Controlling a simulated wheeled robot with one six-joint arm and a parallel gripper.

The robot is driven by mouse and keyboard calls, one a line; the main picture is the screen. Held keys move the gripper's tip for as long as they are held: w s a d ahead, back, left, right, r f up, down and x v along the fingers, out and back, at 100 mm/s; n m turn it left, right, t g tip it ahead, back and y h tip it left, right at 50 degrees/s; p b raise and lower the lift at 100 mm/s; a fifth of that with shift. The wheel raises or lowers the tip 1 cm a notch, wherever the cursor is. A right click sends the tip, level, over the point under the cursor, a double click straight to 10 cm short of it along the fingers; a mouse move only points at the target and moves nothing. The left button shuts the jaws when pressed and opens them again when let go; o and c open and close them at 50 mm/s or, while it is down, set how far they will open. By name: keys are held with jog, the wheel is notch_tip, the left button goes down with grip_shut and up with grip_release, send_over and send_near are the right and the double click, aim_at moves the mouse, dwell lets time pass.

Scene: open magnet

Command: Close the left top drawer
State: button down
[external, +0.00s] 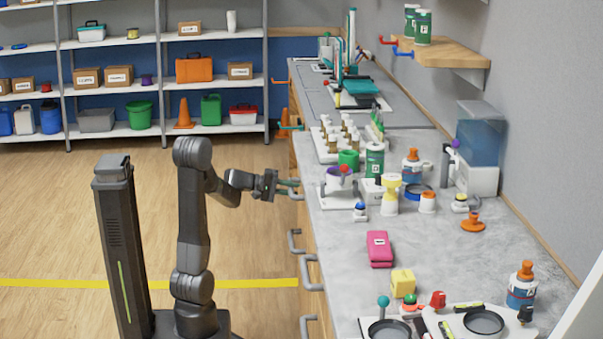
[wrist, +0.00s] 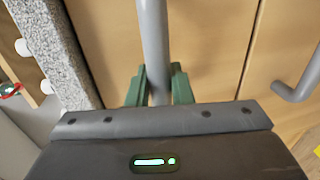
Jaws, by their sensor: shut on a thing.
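My gripper (external: 291,186) reaches from the left to the cabinet front, just below the worktop edge. In the wrist view its two green fingers (wrist: 156,85) lie on either side of a grey bar handle (wrist: 154,35) and are shut on it. The handle sits on a light wooden drawer front (wrist: 205,45), in the row right under the worktop. The drawer's sides and inside are hidden, so I cannot tell how far it stands out.
The grey worktop (external: 440,262) is crowded with lab items, including a pink box (external: 379,250) and a yellow block (external: 402,283). More grey handles (external: 311,274) stick out along the cabinet front. The wooden floor to the left is open.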

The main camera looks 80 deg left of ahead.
jog(key=shift+w+r, duration=0.15)
jog(key=c, duration=1.6)
grip_release()
jog(key=shift+c, duration=0.2)
jog(key=o, duration=0.3)
jog(key=shift+w, duration=0.2)
jog(key=shift+s, duration=0.1)
jog(key=s+r+p, duration=0.2)
jog(key=s+p, duration=0.1)
jog(key=s, duration=1)
jog(key=shift+s+r+p, duration=0.25)
jog(key=shift+p, duration=0.15)
jog(key=shift+w+f+b, duration=0.45)
jog(key=shift+w+b, duration=0.2)
jog(key=shift+w, duration=1.6)
jog(key=shift+w+f+b, duration=0.5)
jog(key=shift+w+b, duration=0.1)
jog(key=shift+w, duration=1.6)
jog(key=shift+w+f+b, duration=0.45)
jog(key=shift+w+b, duration=0.2)
jog(key=shift+w, duration=1.6)
